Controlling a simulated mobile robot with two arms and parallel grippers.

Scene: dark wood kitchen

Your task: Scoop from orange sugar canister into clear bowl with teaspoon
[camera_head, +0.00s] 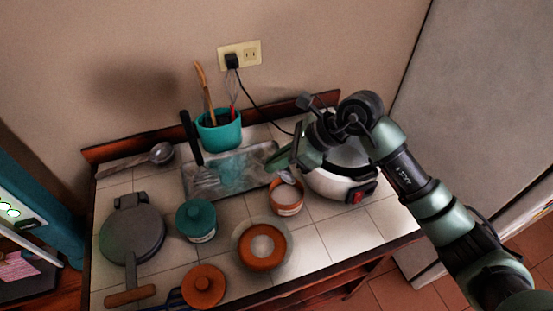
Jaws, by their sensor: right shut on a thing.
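The open orange canister (286,208) with a pale label stands on the tiled top, left of the cooker. My right gripper (285,160) is above it, shut on the teaspoon (287,177). The spoon's small silver end shows at the canister's mouth; most of its handle is hidden by the gripper. I cannot tell whether the spoon carries sugar. A round bowl with a greyish rim (237,246) sits in front of the canister; an orange ring and pale centre show within it. My left gripper is not in view.
A white cooker (336,187) stands close beside the canister, under my right arm. A teal lidded jar (196,220), an orange knobbed lid (204,285), a grey round pan (133,236), a metal tray (235,172) and a teal utensil pot (220,131) crowd the left. Bare tiles lie at front right.

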